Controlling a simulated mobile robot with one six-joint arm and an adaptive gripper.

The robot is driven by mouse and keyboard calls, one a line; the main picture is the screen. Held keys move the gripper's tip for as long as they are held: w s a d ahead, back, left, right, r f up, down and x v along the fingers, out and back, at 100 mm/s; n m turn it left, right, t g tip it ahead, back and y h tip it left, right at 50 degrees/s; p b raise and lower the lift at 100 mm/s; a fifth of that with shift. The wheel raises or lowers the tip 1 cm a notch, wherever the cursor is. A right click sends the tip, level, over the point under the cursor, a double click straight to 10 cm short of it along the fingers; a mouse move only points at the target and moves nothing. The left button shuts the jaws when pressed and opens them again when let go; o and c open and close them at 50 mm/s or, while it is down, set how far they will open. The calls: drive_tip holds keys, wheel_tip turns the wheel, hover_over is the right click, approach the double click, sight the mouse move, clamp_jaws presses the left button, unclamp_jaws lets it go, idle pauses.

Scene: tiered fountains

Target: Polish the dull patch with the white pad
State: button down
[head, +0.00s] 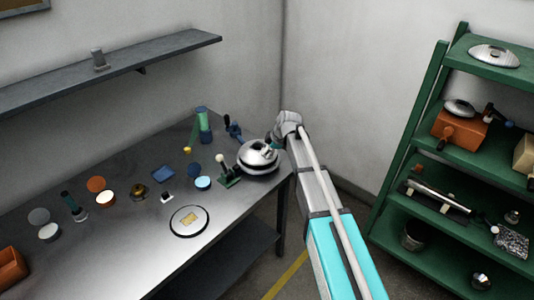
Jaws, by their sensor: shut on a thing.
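My gripper (278,140) is at the far right of the table, at the upper right edge of a shiny silver tiered fountain (259,163). It is shut on a small teal thing (271,144), mostly hidden by the jaws and seen just above the fountain's upper tier. Whether this is a pad's handle, and whether it touches the metal, I cannot tell. A white pad-like block (167,197) with a dark handle stands mid-table. A teal-handled tool (70,202) with a pale base stands at the left. No dull patch on the fountain is clear at this size.
Several round tins, a blue square (164,172) and a green-based tool (229,181) stand on the grey table (120,255). A green shelf rack (405,155) stands at right.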

drive_tip(key=shift+w+d, duration=0.25)
drive_tip(key=shift+w, duration=0.1)
drive_tip(key=shift+w+d, duration=0.1)
drive_tip(key=shift+w, duration=0.05)
drive_tip(key=shift+w+d+f, duration=0.1)
drive_tip(key=shift+w+d, duration=0.3)
drive_tip(key=shift+w, duration=0.2)
drive_tip(key=shift+w+d, duration=0.35)
drive_tip(key=shift+w, duration=0.2)
drive_tip(key=shift+s, duration=0.1)
drive_tip(key=shift+s+a, duration=0.95)
drive_tip(key=shift+s, duration=0.3)
drive_tip(key=shift+s+a, duration=0.45)
drive_tip(key=shift+s, duration=0.2)
drive_tip(key=shift+s+a, duration=0.4)
drive_tip(key=shift+s, duration=0.2)
